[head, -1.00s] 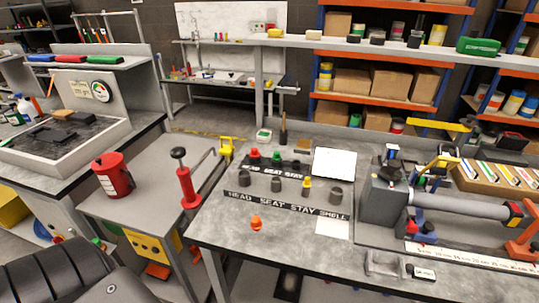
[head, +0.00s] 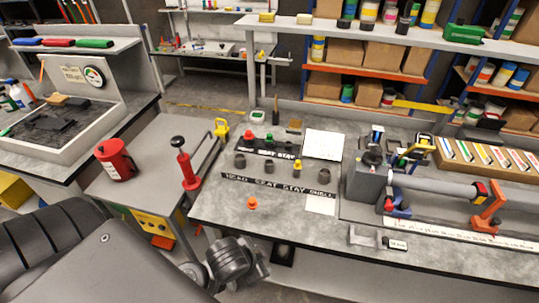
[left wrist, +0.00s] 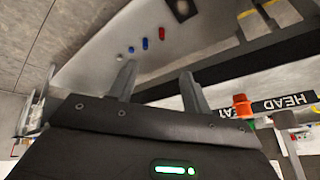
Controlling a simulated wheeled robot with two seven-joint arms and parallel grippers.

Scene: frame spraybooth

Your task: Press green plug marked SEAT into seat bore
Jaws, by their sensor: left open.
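The green plug (head: 272,142) stands in the black rear rack on the bench, right of a red plug (head: 249,136). In front is a row of grey bores above a black strip (head: 280,187) lettered HEAD, SEAT, STAY, SHELL. The second bore from the left (head: 266,166), near the SEAT lettering, looks empty. A yellow plug (head: 297,163) is at the third. My left gripper (head: 240,265) is low in front of the bench's front edge, away from the plugs. In the left wrist view its fingers (left wrist: 160,84) are apart with nothing between them. My right gripper is not seen.
An orange plug (head: 252,203) stands near the bench front; it also shows in the left wrist view (left wrist: 242,106). A white sheet (head: 323,144) lies right of the rack. A red lever press (head: 186,165) is at left; a large grey fixture (head: 365,182) stands at right.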

